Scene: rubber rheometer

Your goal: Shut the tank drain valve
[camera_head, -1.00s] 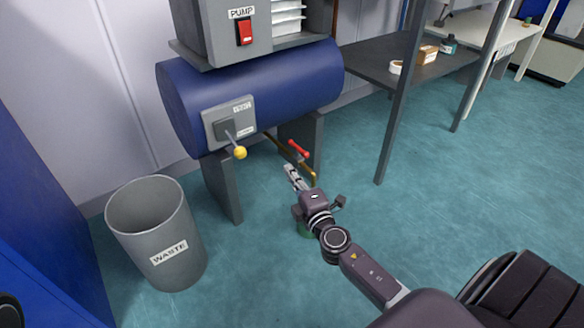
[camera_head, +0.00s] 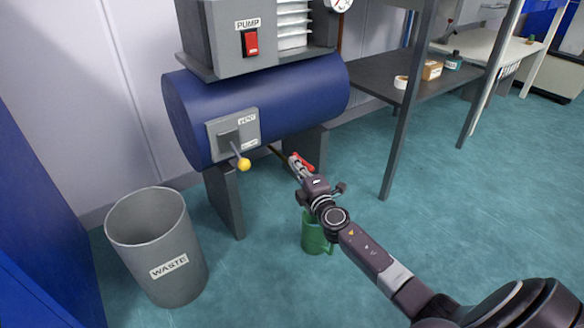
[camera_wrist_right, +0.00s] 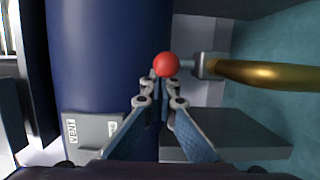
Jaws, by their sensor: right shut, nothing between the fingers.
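The drain valve's red handle (camera_head: 305,163) is beneath the blue tank (camera_head: 255,105), on a brass pipe (camera_head: 278,152). In the right wrist view the handle shows end-on as a red round tip (camera_wrist_right: 166,64), with the brass pipe (camera_wrist_right: 265,73) to its right. My right gripper (camera_head: 295,164) is shut and empty, its fingertips right at the handle. In the right wrist view the fingertips (camera_wrist_right: 163,80) lie just below the red tip; I cannot tell whether they touch it. The gripper partly hides the handle and valve in the head view. My left gripper is out of view.
A green jug (camera_head: 315,236) stands on the floor below my right wrist. The vent box (camera_head: 233,132) with its yellow-knobbed lever (camera_head: 244,164) is on the tank's front. A grey waste bin (camera_head: 160,250) stands left. Floor between bin and jug is clear.

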